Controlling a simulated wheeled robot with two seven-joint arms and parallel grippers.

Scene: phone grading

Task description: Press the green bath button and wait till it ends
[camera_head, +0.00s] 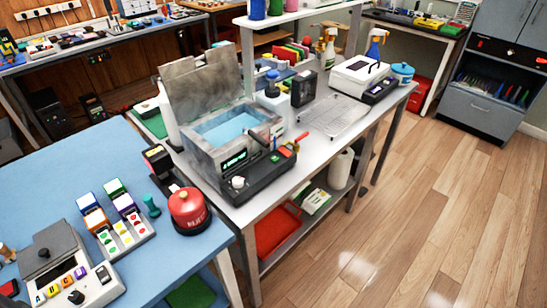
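The bath (203,152) is a grey metal tank on the white bench, with its lid (203,82) standing open and blue liquid (226,128) inside. A black control panel (262,177) runs along its front. On the panel are a lit green display (235,160), a white knob (238,183), a small green button (275,157) and a red part (286,151) beside it. The display text is too small to read. Neither of my grippers is in view, and nothing touches the button or covers the panel.
A blue table (190,265) at the lower left holds a red round canister (188,208), colored stamp-like blocks (124,205) and a grey keyed device (62,270). Right of the bath are a clear tray (333,116) and a white device (357,76). Wooden floor at right is clear.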

